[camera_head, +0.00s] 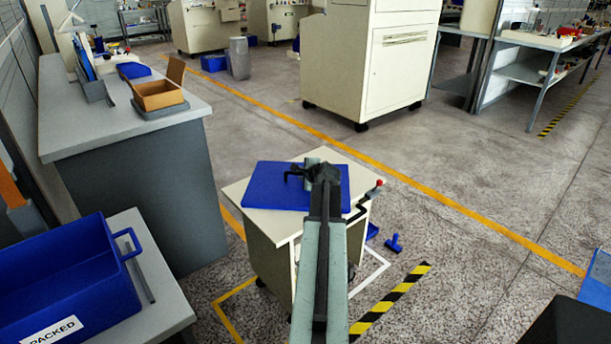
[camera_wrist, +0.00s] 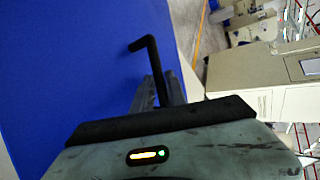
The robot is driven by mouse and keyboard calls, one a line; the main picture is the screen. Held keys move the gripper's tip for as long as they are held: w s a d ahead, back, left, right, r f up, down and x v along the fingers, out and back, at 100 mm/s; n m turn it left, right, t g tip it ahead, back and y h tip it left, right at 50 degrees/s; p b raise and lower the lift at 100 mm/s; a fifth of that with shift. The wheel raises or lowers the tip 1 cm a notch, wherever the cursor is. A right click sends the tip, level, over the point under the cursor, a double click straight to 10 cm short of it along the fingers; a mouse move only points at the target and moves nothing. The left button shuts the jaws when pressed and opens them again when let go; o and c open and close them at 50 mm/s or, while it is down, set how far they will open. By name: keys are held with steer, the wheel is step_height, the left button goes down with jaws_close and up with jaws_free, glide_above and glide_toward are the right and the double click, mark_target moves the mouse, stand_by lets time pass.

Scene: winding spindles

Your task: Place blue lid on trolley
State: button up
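The blue lid (camera_head: 270,196) is a flat, square panel over the top of the cream trolley (camera_head: 271,256). It looks level, but I cannot tell whether it rests on the top or hovers just above it. It fills the left of the wrist view (camera_wrist: 60,70). My gripper (camera_head: 304,172) is at the middle of the lid. In the wrist view, my grey fingers (camera_wrist: 157,92) are close together beside a black L-shaped bar (camera_wrist: 157,60) in front of the lid. Whether they grip it is unclear. My arm hides part of the lid and trolley.
A black crank with a red knob (camera_head: 379,183) sticks out at the trolley's right side. A blue bin (camera_head: 60,282) stands on a table at lower left. A grey counter holds an open cardboard box (camera_head: 160,97). Floor is clear beyond the trolley, up to a cream cabinet (camera_head: 398,65).

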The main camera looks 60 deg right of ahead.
steer(key=shift+o, duration=0.8)
steer(key=shift+s+d, duration=0.1)
steer(key=shift+r, duration=0.1)
steer(key=p+v, duration=0.6)
steer(key=v, duration=0.6)
